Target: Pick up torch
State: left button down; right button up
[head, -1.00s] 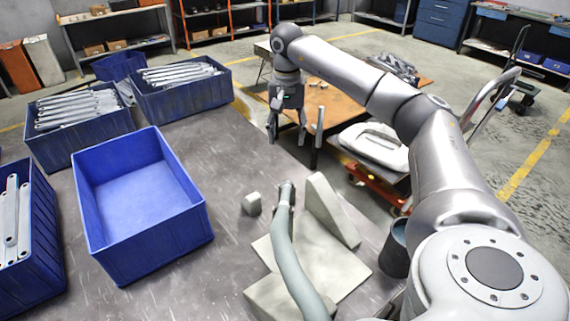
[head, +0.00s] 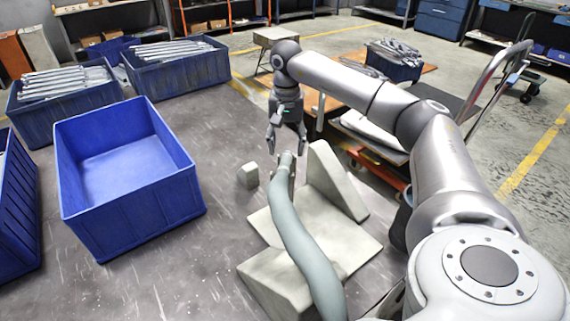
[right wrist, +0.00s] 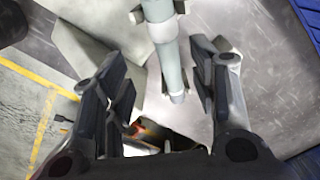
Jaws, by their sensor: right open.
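The torch (head: 285,172) is a pale grey-green tube with a long thick hose (head: 295,240) curving toward the front of the table. It leans over a pale angled bracket block (head: 333,180). My right gripper (head: 287,142) is open, pointing down at the torch's far end. In the right wrist view the torch (right wrist: 164,42) lies between the spread fingers of my right gripper (right wrist: 165,88), with gaps on both sides. I cannot tell how far below the fingertips it is. My left gripper is not in view.
An empty blue bin (head: 130,180) stands left of the torch. Blue bins of metal brackets (head: 180,70) are behind it. A small grey block (head: 248,175) sits beside the torch. A cart (head: 365,140) stands beyond the table's right edge.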

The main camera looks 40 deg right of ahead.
aim_at(283, 165)
notch_tip(283, 165, down, 2)
jog(key=shift+f, duration=0.1)
jog(key=shift+w+a+f+p, duration=0.1)
jog(key=shift+a+f+p, duration=0.15)
jog(key=shift+f, duration=1.1)
jog(key=shift+w+a+f+p, duration=0.1)
jog(key=shift+a+f+p, duration=0.1)
jog(key=shift+f, duration=1.1)
jog(key=shift+c, duration=0.4)
jog(key=shift+r, duration=0.1)
jog(key=c, duration=1)
